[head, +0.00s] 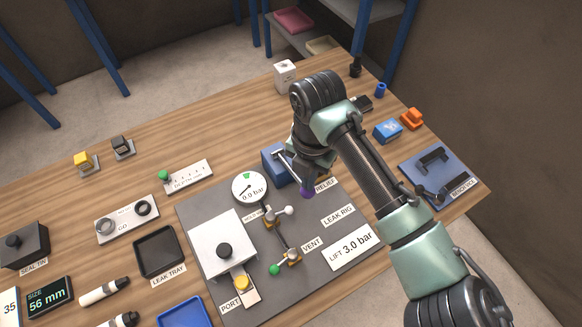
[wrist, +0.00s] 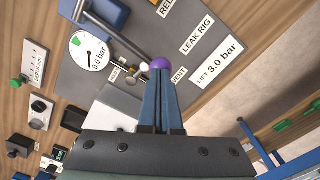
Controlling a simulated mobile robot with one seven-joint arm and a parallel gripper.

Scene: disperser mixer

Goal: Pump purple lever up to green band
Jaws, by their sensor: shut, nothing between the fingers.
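The lever's purple knob (wrist: 160,63) shows right at my fingertips in the wrist view; I cannot tell whether they touch it. In the head view the purple knob (head: 307,193) sits below my wrist, near the blue pump body (head: 276,166). The pump body also shows at the top of the wrist view (wrist: 100,14). My gripper (wrist: 161,74) is shut with its blue fingers together and empty. The round gauge (head: 249,187) reads 0.0 bar. Its green band (wrist: 76,42) is clear in the wrist view, with the needle away from it.
The grey rig board (head: 310,268) carries a white block (head: 217,245), a green-knobbed vent valve (head: 274,270) and a white-knobbed valve (head: 288,210). A label reads "LIFT 3.0 bar" (head: 351,246). A black leak tray (head: 159,251) lies left of the board. A blue vice plate (head: 440,178) is at the right.

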